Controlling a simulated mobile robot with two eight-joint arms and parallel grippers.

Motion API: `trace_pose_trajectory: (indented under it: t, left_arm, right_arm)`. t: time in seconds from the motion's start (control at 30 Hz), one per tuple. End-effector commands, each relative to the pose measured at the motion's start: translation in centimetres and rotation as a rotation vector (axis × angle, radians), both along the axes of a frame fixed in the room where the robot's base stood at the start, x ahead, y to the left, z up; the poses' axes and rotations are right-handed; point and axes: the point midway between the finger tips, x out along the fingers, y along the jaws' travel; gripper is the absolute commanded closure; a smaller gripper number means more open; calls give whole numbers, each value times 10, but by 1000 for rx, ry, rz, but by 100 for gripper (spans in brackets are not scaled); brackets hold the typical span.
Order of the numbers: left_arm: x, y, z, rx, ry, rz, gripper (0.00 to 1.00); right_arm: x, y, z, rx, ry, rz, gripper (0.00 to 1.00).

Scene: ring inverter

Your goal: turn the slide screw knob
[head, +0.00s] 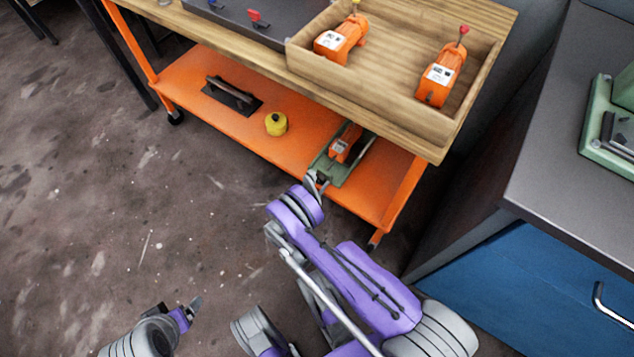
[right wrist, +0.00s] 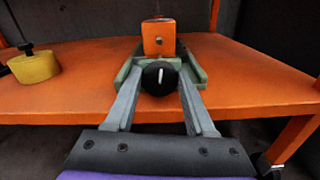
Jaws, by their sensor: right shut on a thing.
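The slide screw knob (right wrist: 159,78) is round and black with a white mark, at the near end of a green slide base (right wrist: 203,80) in the right wrist view. An orange block-like unit (right wrist: 158,40) sits on the base behind it. My right gripper (right wrist: 159,84) is shut on the knob, with one finger on each side of it. In the head view the right gripper (head: 318,183) reaches the near end of the green base (head: 330,168) on the cart's lower shelf; the knob is hidden there. My left gripper (head: 192,310) is at the bottom left, away from everything, its opening unclear.
The orange lower shelf (head: 232,125) also holds a yellow cylinder (head: 276,124) and a black plate with a handle (head: 231,97). Above is a wooden top with a tray (head: 391,70) holding two orange units. A blue cabinet (head: 548,272) stands right. Floor at left is clear.

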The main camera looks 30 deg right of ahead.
Motion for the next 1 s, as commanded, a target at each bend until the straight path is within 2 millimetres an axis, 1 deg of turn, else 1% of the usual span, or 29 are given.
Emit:
trace_pose_trajectory:
  t: [0.6, 0.8, 1.0]
  left_arm:
    - [0, 0, 1, 0, 0, 0, 15]
    - [0, 0, 1, 0, 0, 0, 15]
    - [0, 0, 1, 0, 0, 0, 15]
  right_arm:
    - [-1, -1, 0, 161, -390, 0, 100]
    - [-1, -2, 0, 192, -465, 0, 100]
    - [-1, -2, 0, 204, -496, 0, 100]
